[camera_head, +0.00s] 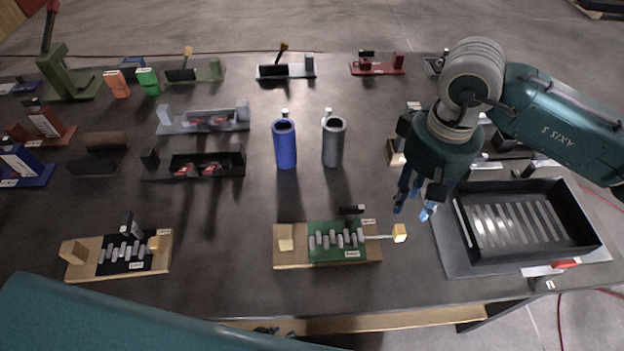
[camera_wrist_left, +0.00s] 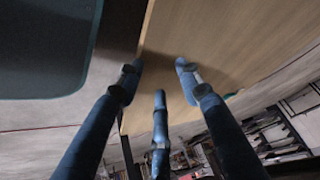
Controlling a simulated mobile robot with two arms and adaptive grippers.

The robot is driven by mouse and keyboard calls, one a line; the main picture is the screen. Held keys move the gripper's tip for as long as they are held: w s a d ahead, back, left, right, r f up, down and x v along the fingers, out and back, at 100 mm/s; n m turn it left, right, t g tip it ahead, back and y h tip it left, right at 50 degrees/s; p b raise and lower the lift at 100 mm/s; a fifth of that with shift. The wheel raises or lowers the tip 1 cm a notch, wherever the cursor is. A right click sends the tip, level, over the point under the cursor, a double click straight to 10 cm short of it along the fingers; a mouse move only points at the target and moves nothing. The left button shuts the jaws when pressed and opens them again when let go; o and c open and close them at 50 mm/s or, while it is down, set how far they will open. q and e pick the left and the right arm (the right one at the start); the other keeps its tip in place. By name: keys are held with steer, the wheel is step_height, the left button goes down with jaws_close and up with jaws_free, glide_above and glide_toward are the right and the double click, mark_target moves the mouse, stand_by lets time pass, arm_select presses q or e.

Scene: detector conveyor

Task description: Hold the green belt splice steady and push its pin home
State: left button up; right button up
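The green belt splice (camera_head: 322,250) lies on a wooden board at the front middle of the table in the head view. Grey lacing runs across it, and a wooden block (camera_head: 286,240) stands at its left end. Its pin sticks out to the right and ends in a pale wooden knob (camera_head: 400,233). My right gripper (camera_head: 414,207) hangs above the table, right of and beyond the knob, its fingers apart and empty. My left gripper shows in the left wrist view (camera_wrist_left: 160,80), fingers spread, nothing between them.
A black tray with slats (camera_head: 445,235) stands right of the splice. A similar black splice (camera_head: 120,255) lies at the left. Blue (camera_head: 285,145) and grey (camera_head: 334,143) cylinders stand behind the green splice. A wooden panel (camera_wrist_left: 220,35) is close to my left fingers.

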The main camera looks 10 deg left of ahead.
arm_select(q)
steer(key=w+d+r+m+t+h, duration=0.25)
steer(key=d+r+m+h, duration=0.45)
steer(key=d+r, duration=1.45)
steer(key=s+d+r+m+g+h, duration=0.2)
steer(key=s+d+r+m+h, duration=0.15)
steer(key=r, duration=0.45)
steer(key=s+d+r+m+g+h, duration=0.25)
steer(key=s+d+r, duration=0.2)
steer(key=r, duration=0.25)
steer(key=s+d+r+m+g+h, duration=0.25)
steer(key=s+d+r+h, duration=0.2)
steer(key=r, duration=0.35)
step_height(320, 180, up, 12)
steer(key=r+m+y, duration=0.1)
steer(key=m+y, duration=1.3)
steer(key=m, duration=1.6)
glide_above(340, 208)
steer(key=s+a, duration=0.1)
steer(key=a, duration=0.5)
steer(key=x, duration=1.1)
steer(key=shift+s+d, duration=0.1)
steer(key=shift+d, duration=0.05)
